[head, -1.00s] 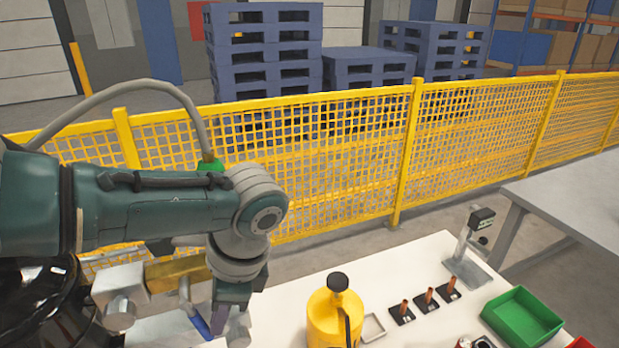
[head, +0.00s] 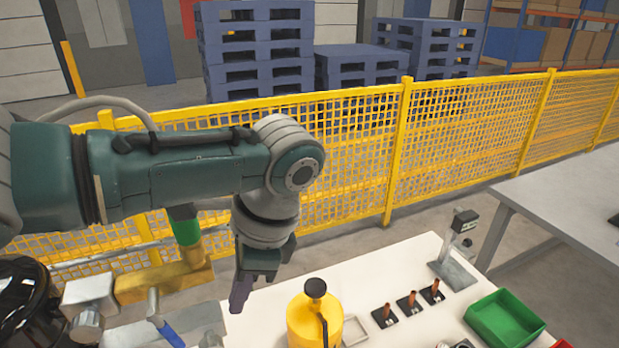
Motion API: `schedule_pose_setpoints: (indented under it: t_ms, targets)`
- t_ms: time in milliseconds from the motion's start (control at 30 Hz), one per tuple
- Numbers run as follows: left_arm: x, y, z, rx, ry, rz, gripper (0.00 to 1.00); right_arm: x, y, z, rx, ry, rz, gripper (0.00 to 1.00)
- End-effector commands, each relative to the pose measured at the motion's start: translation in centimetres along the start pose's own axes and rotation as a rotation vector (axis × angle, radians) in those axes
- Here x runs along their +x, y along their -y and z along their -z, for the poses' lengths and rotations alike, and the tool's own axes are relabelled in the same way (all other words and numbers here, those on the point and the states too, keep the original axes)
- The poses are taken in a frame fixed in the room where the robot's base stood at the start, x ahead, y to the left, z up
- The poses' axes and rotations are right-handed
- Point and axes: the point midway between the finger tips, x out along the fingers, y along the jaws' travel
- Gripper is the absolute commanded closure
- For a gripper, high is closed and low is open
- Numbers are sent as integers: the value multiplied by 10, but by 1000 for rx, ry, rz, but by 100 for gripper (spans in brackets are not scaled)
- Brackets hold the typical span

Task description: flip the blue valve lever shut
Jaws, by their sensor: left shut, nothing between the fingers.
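The blue valve lever (head: 171,334) shows at the lower left of the head view, its blue grip slanting down and right from a metal stem. It sits in front of a brass pipe body (head: 165,282) with a grey metal fitting at its left end. My left gripper (head: 240,296) hangs from the wrist, pointing down, to the right of the lever and apart from it. Its fingers are shut with nothing between them. The lower end of the lever is close to the bottom of the view. My right gripper is not in view.
A yellow bottle (head: 305,325) stands on the white table (head: 395,262) to the right of my left gripper. Small black holders with copper pins, a green bin (head: 504,318) and a metal stand (head: 453,262) are farther right. A yellow mesh fence (head: 460,140) runs behind.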

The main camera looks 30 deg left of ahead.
Motion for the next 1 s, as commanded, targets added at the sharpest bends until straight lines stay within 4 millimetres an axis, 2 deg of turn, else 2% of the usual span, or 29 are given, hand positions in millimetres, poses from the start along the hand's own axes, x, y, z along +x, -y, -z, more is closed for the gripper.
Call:
schedule_pose_setpoints:
  t_ms: [100,300,800,900,967,1000]
  targets:
    - [-17,1,7,0,-3,2,100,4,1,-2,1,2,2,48]
    - [-32,1,11,1,0,0,100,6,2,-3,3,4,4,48]
    - [-34,1,11,1,0,0,100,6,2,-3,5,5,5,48]
    - [-29,-11,16,9,-23,-9,100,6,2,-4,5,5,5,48]
    - [-24,-27,21,16,-57,-22,100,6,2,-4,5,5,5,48]
    - [-19,-42,26,19,-90,-34,100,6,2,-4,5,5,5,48]
